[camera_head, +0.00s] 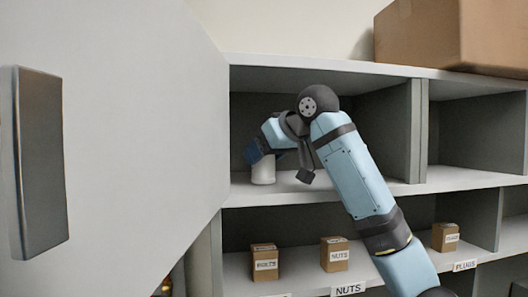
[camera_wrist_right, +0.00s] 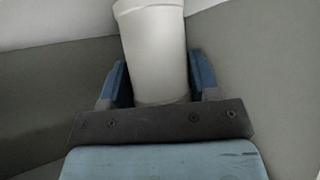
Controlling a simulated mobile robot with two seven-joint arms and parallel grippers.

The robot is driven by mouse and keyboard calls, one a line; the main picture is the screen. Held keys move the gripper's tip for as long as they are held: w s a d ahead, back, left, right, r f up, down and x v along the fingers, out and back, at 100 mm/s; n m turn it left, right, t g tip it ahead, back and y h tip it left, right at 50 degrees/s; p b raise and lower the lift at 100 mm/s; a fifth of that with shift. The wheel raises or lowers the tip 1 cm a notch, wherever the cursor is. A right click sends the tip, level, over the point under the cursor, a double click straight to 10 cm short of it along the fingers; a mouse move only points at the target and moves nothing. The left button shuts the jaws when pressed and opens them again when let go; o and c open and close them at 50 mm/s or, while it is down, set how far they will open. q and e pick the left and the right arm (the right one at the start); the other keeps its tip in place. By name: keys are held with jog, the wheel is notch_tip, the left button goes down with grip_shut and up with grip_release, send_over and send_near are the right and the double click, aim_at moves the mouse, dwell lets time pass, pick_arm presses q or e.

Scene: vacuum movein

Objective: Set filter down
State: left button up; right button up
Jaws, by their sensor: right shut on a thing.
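The filter, a plain white cylinder (camera_head: 263,172), is upright inside the upper left shelf compartment (camera_head: 380,105), near its left side. Its base appears at the level of the shelf board (camera_head: 330,190); I cannot tell whether it touches. My right gripper (camera_head: 262,150) is shut on the filter, its hand coming in from above right. In the right wrist view the filter (camera_wrist_right: 152,45) stands between the two blue fingers (camera_wrist_right: 160,85), with its far end past them. My left gripper is not in view.
A large grey door with a dark handle (camera_head: 40,160) stands open at the left, close to the compartment. Small labelled boxes, BOLTS (camera_head: 265,262) and NUTS (camera_head: 335,254), sit on the shelf below. A big cardboard box (camera_head: 450,35) is on top. The upper right compartment (camera_head: 480,130) is empty.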

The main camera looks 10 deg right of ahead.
jog(key=o, duration=0.6)
jog(key=shift+f, duration=0.2)
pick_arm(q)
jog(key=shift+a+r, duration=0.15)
pick_arm(e)
jog(key=o, duration=0.5)
jog(key=shift+a, duration=0.2)
jog(key=shift+c, duration=0.2)
jog(key=shift+d+r, duration=0.1)
jog(key=shift+r, duration=0.05)
jog(key=shift+s+d+r, duration=0.15)
jog(key=shift+s, duration=0.05)
pick_arm(q)
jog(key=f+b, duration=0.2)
jog(key=b, duration=0.1)
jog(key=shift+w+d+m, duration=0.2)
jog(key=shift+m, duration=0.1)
pick_arm(e)
jog(key=v, duration=1.1)
jog(key=shift+s+r, duration=0.2)
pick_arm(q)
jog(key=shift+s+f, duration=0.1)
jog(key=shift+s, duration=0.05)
